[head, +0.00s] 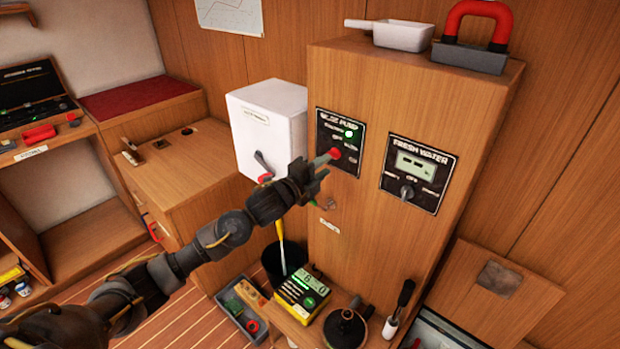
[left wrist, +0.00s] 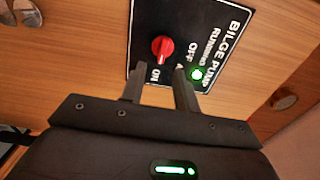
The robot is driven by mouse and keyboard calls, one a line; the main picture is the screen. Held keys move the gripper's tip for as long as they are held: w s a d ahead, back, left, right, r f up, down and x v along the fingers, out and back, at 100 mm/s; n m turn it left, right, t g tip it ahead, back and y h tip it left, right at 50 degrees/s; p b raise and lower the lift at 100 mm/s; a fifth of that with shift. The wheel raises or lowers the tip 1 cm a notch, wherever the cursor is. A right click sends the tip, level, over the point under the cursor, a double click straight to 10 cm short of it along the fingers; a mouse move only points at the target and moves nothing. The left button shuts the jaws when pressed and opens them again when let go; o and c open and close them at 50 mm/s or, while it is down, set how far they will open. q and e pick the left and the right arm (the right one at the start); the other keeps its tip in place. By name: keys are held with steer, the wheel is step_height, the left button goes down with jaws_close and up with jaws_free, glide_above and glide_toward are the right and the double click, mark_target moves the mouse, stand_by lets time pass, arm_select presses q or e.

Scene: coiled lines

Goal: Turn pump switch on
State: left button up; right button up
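The black bilge pump panel (head: 325,142) is on the front of the wooden cabinet. It carries a red rotary switch (head: 335,153) and a lit green running light (head: 349,133). My left gripper (head: 321,168) is close in front of the panel. In the left wrist view its fingers (left wrist: 159,72) are apart and empty, with the switch just beyond the tips. My right gripper is not in view.
A fresh water panel (head: 419,170) with a dark knob is right of the bilge panel. A white box (head: 268,128) with a red-tipped lever is at left. A white pan (head: 403,36) and red-handled block (head: 470,57) are on top. A yellow meter (head: 302,294) is below.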

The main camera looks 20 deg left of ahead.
arm_select(q)
steer(key=b+v, duration=0.1)
steer(key=v, duration=0.5)
steer(key=shift+s, duration=0.35)
steer(key=shift+a, duration=0.1)
